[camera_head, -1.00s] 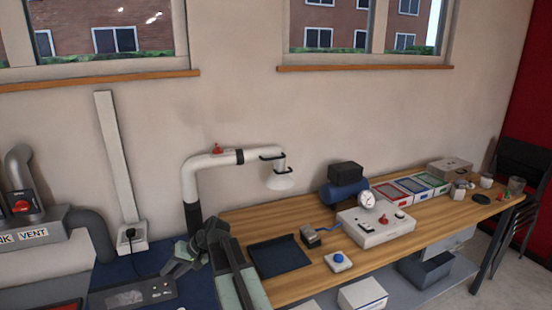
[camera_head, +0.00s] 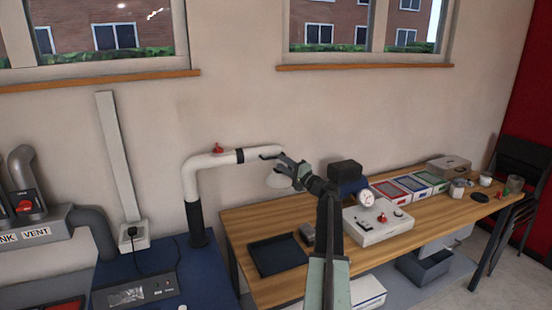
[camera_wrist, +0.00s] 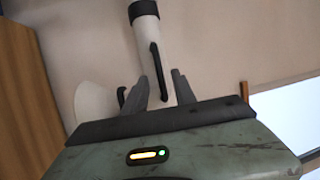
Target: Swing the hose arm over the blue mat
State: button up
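The hose arm (camera_head: 205,163) is a white bent pipe on a black upright, with a red knob on top. It reaches right and ends in a white hood (camera_head: 276,181), partly hidden by my gripper (camera_head: 283,163). In the wrist view, my gripper (camera_wrist: 160,80) has its fingers apart, with the pipe's black bar handle (camera_wrist: 155,62) between them. I cannot tell whether they touch it. A flat dark navy piece with raised-looking edges (camera_head: 277,257) lies on the wooden table below the hood. A blue surface (camera_head: 205,272) lies left of the table, under the upright.
The wooden table (camera_head: 250,218) holds a white control box (camera_head: 378,224), a gauge (camera_head: 367,198) and coloured boxes (camera_head: 412,186) to the right. My forearm hides some of the table.

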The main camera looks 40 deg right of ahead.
aim_at(275, 158)
jog(key=w, duration=0.3)
jog(key=w+r, duration=0.1)
jog(key=w, duration=0.1)
jog(key=shift+p, duration=0.35)
grip_shut()
dwell(0.9)
